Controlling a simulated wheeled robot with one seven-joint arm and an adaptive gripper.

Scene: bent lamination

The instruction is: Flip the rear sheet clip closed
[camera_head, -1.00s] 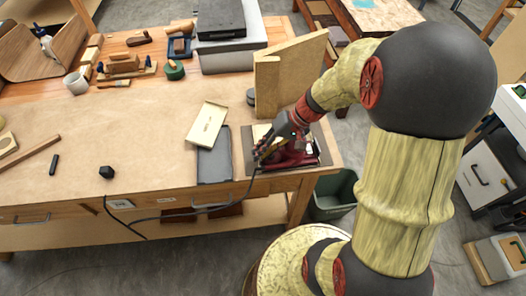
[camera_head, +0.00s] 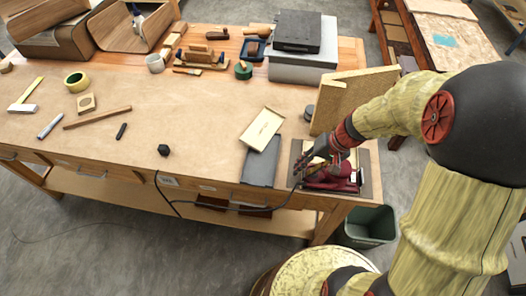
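A dark red power tool (camera_head: 335,181), which looks like a sheet sander, lies on a dark mat (camera_head: 369,178) at the right end of the workbench. My gripper (camera_head: 303,167) is low at the left side of the tool, reaching down from the right. It looks very near or touching the tool; I cannot tell which. Its fingers are small and dark against the tool, so their opening cannot be made out. The rear sheet clip cannot be made out; it is too small or hidden by my gripper and the tool.
A grey flat tray (camera_head: 262,168) and a cream box lid (camera_head: 262,129) lie left of the mat. An upright tan board (camera_head: 350,98) stands behind the tool. A dark cable (camera_head: 240,208) hangs along the bench front. A green bin (camera_head: 370,226) stands below. The bench's middle is mostly clear.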

